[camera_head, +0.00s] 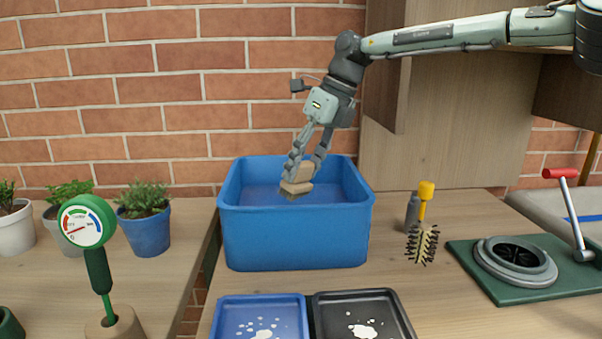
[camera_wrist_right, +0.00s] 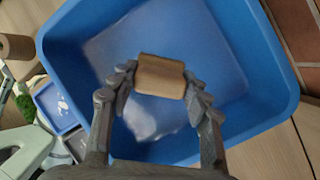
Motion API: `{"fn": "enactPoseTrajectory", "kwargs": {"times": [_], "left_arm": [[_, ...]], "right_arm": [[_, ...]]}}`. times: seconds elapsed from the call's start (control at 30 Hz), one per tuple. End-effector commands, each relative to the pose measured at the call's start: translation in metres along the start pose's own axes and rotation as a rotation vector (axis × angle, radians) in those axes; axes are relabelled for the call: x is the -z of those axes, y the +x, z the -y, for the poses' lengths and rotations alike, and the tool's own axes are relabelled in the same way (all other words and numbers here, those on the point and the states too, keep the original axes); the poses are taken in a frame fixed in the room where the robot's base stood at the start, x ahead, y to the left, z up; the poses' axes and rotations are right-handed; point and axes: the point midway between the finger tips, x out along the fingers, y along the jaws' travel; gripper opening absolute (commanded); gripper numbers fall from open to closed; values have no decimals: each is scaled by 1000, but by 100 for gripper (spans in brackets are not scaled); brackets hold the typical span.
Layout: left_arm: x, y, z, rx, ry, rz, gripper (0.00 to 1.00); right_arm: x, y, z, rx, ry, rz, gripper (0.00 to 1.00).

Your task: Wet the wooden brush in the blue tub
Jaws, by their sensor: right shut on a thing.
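The wooden brush (camera_head: 297,188) is a small tan block in the head view. My right gripper (camera_head: 301,178) comes down from the upper right and is shut on it, fingers on both sides. It holds the brush over the opening of the blue tub (camera_head: 295,240), around rim height. In the right wrist view the brush (camera_wrist_right: 161,75) sits between the fingertips with the tub (camera_wrist_right: 255,60) around and below it. The tub's floor looks pale there. I cannot tell whether the brush touches water; its bristles are not clearly seen.
A blue tray (camera_head: 228,305) and a black tray (camera_head: 395,308) with white spots lie in front of the tub. A yellow-handled bristle brush (camera_head: 423,240) stands to its right, before a green-based device (camera_head: 515,288). Potted plants (camera_head: 146,232) and a green gauge (camera_head: 85,222) are left.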

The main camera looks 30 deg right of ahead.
Motion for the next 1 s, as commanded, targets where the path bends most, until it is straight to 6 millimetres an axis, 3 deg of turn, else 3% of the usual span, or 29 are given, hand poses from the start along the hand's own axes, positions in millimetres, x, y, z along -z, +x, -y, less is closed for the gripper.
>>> {"fn": "enactPoseTrajectory", "kwargs": {"times": [0.17, 0.77, 1.0], "left_arm": [[1, -3, 0, 0, 1, -1, 40], [10, -36, 6, -1, 1, -1, 40], [11, -40, 6, -1, 0, -1, 40]], "right_arm": [[-2, -4, -1, 0, 0, 1, 24], [-17, -49, -11, 0, -1, 1, 24], [-23, -65, -14, 1, 0, 2, 24]]}}
